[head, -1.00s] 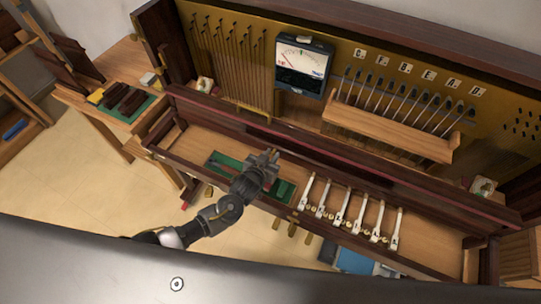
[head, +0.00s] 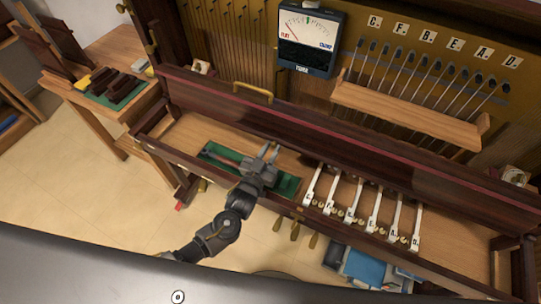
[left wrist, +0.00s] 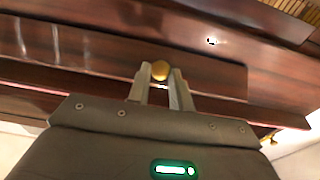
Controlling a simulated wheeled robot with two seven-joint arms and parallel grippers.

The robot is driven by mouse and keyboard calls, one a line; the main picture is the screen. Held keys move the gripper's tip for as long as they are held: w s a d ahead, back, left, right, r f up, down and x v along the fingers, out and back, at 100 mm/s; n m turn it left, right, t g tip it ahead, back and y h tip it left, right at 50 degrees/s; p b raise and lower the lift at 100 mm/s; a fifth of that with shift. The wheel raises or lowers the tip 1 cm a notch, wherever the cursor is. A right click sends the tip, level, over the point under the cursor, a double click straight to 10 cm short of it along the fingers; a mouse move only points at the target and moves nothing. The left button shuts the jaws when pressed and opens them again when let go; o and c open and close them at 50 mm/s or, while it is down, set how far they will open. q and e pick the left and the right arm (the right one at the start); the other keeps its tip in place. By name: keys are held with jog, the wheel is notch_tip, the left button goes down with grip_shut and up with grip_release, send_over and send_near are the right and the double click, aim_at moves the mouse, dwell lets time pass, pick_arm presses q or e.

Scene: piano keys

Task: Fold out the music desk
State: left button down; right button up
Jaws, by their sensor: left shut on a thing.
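In the left wrist view, the two fingers of my left gripper (left wrist: 161,88) are shut on a small round brass knob (left wrist: 161,70). The knob sits at a dark, glossy wood panel (left wrist: 215,78), which looks like the music desk. In the head view my left gripper (head: 270,153) reaches over the keybed to the long dark front panel (head: 335,140) of the piano. The knob is hidden there, and I cannot tell how far the desk is folded out. A brass handle (head: 254,92) shows on the upper panel. My right gripper is not in view.
White keys (head: 352,200) stand right of my gripper on the keybed, beside a green tray (head: 288,186). A meter (head: 310,45) and a wooden rail (head: 410,110) are above. A side table (head: 85,105) with parts stands left. Bare floor (head: 70,210) lies in front.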

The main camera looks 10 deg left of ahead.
pick_arm(q)
jog(key=shift+f, duration=0.1)
jog(key=c, duration=1.3)
grip_release()
jog(key=shift+o, duration=0.2)
jog(key=b+v, duration=0.2)
jog(key=v, duration=0.9)
jog(key=shift+f, duration=0.1)
